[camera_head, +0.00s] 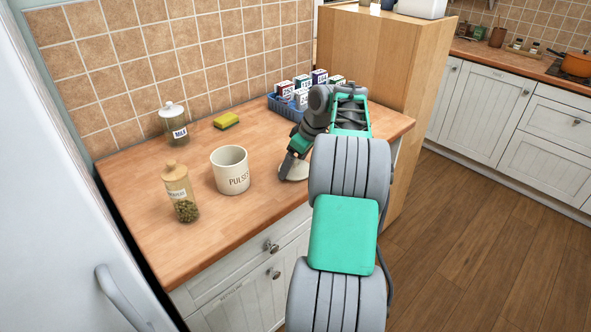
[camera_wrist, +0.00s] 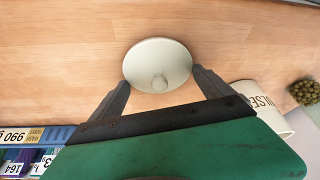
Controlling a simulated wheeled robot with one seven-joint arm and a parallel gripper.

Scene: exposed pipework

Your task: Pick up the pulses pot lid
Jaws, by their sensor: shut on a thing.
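The pulses pot lid is a round cream disc with a small knob; it shows whole in the wrist view (camera_wrist: 158,56). In the head view the lid (camera_head: 298,172) is partly hidden by my gripper (camera_head: 286,168). My gripper's fingers lie at opposite sides of the lid's rim, shut on it, as the wrist view also shows (camera_wrist: 160,79). The lid is at or just over the wooden counter; I cannot tell if it touches. The cream pulses pot (camera_head: 230,172) stands upright and uncovered left of my gripper.
A yellow sponge (camera_head: 227,121) lies near the tiled wall. A blue basket (camera_head: 283,107) with several small boxes stands behind my gripper. Bare counter lies between pot and gripper.

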